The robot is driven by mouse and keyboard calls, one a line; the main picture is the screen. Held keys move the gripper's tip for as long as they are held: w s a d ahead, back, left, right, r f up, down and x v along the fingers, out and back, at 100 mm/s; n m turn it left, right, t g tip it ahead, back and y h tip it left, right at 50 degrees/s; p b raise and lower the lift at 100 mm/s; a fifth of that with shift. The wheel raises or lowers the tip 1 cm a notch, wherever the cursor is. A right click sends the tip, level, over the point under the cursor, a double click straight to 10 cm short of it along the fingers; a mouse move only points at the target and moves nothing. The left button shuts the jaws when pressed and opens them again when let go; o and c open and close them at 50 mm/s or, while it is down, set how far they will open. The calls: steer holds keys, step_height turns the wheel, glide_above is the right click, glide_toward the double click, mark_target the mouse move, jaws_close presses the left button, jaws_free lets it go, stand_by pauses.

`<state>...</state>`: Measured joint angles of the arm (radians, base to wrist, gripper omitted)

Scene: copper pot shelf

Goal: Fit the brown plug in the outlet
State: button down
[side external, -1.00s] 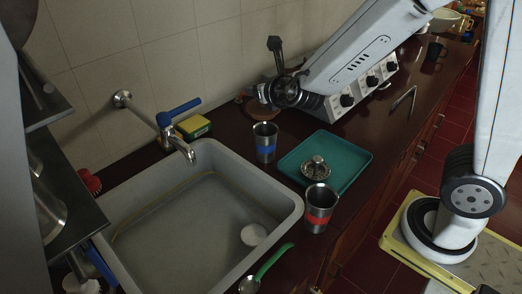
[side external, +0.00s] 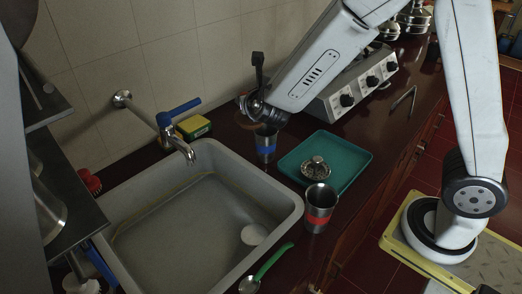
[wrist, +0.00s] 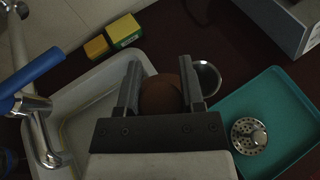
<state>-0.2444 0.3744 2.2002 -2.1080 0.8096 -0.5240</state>
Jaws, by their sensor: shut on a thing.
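My gripper (wrist: 161,80) is shut on the brown plug (wrist: 160,97), which shows as a rounded brown shape between the two fingers in the wrist view. In the side external view, my gripper (side external: 262,116) is above the counter behind the sink's right side, over or just behind the blue-banded metal cup (side external: 266,151). The plug is mostly hidden there. A pale round disc (side external: 254,234), which looks like the outlet, is in the floor of the grey sink (side external: 293,214), to the front and below my gripper. The outlet is not visible in the wrist view.
A teal tray (side external: 345,170) holds a metal strainer (side external: 316,168). A red-banded cup (side external: 320,206) stands by the sink's right rim. The faucet (side external: 180,140) with a blue lever rises at the sink's back left. A green-handled spoon (side external: 270,262) lies in front.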

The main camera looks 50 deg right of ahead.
steer(key=s+a+f+m+g+h, duration=0.2)
steer(key=s+f+m+g, duration=0.1)
steer(key=f, duration=0.6)
steer(key=s+a+f+m+g+h, duration=0.2)
steer(key=s+f+m+g, duration=0.1)
steer(key=f, duration=0.7)
steer(key=s+a+f+m+g+h, duration=0.2)
steer(key=f+m+g, duration=0.3)
steer(key=f, duration=0.4)
steer(key=shift+s+a+f+m+h, duration=0.15)
steer(key=shift+s+m+h, duration=0.15)
steer(key=shift+s+h, duration=0.35)
steer(key=shift+f, duration=0.15)
steer(key=shift+f, duration=3.2)
steer(key=shift+f, duration=0.65)
steer(key=shift+c, duration=0.6)
jaws_free()
